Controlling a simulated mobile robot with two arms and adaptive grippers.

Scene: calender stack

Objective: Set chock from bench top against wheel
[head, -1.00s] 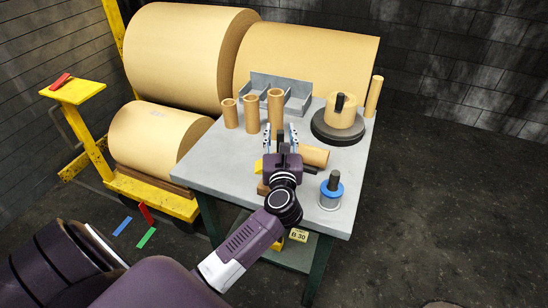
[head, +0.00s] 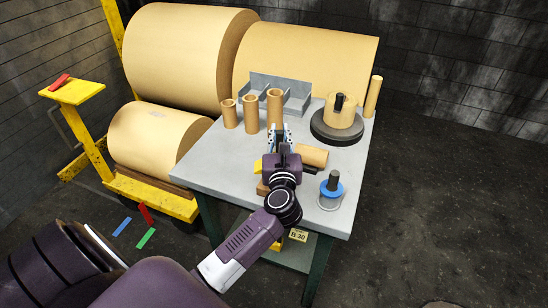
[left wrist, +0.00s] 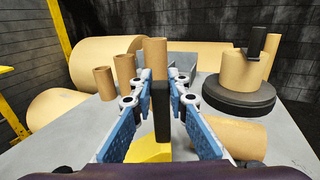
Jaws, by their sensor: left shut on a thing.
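The chock is a yellow wedge (head: 258,167) on the grey bench top (head: 215,162), mostly hidden behind my left gripper in the head view. In the left wrist view the yellow chock (left wrist: 150,149) shows low between the fingers, with a dark upright bar (left wrist: 162,112) above it that looks like its handle. My left gripper (head: 280,133) is shut on this bar; its blue-padded fingers (left wrist: 160,95) stand on either side. A yellow roll cart (head: 150,195) stands left of the bench; I cannot make out its wheel clearly. My right gripper is not in view.
Several cardboard tubes (head: 251,114) and a grey rack (head: 290,84) stand behind the gripper. Coloured strips (head: 146,238) lie on the floor near the cart.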

